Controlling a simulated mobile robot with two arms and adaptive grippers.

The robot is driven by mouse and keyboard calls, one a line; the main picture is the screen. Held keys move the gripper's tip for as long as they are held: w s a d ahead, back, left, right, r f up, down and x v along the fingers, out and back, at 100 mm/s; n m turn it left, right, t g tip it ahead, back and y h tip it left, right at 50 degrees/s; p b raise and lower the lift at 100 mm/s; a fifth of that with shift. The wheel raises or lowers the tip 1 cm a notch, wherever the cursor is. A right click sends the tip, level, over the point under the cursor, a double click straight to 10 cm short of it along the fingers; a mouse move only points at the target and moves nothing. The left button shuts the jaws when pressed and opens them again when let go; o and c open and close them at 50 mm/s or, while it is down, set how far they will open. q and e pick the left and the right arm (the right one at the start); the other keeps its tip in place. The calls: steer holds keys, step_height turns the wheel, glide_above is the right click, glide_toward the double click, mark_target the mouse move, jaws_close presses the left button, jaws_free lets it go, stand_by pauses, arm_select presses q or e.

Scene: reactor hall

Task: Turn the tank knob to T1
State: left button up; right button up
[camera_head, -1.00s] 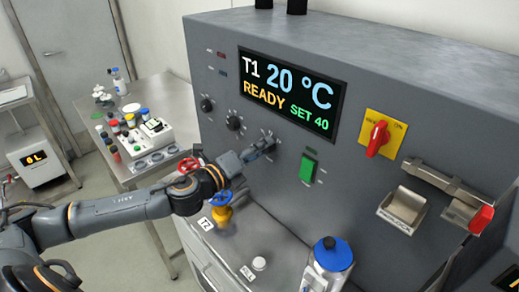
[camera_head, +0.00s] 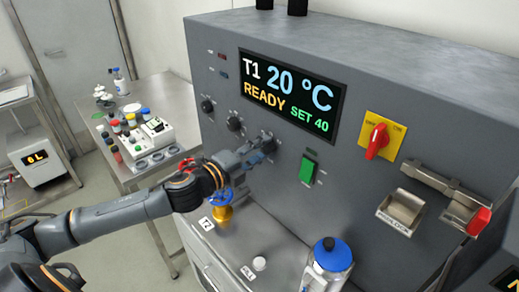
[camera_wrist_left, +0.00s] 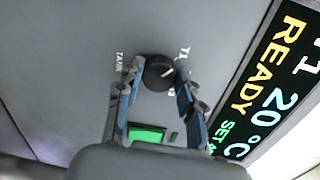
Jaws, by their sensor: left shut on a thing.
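The tank knob (camera_wrist_left: 157,72) is a round black knob on the grey panel, with "TANK" printed left of it and "T1" at its upper right in the left wrist view. A white mark on its face points right, roughly toward the T1 side. My left gripper (camera_head: 266,145) reaches the panel below the display; its two fingertips (camera_wrist_left: 157,80) sit on either side of the knob, shut on it. The display (camera_head: 290,95) reads T1, 20 °C, READY, SET 40. My right gripper is not in view.
Two more black knobs (camera_head: 234,124) sit left of my gripper. A green button (camera_head: 307,171) and a red switch on a yellow plate (camera_head: 377,140) are to the right. Below my forearm is a valve with a blue handle (camera_head: 222,195); a blue-capped bottle (camera_head: 331,258) stands at the front.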

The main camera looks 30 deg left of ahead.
arm_select(q)
steer(key=o, duration=1.2)
steer(key=shift+s, duration=0.1)
steer(key=shift+s+a, duration=0.2)
steer(key=shift+s, duration=0.3)
steer(key=shift+v, duration=5.35)
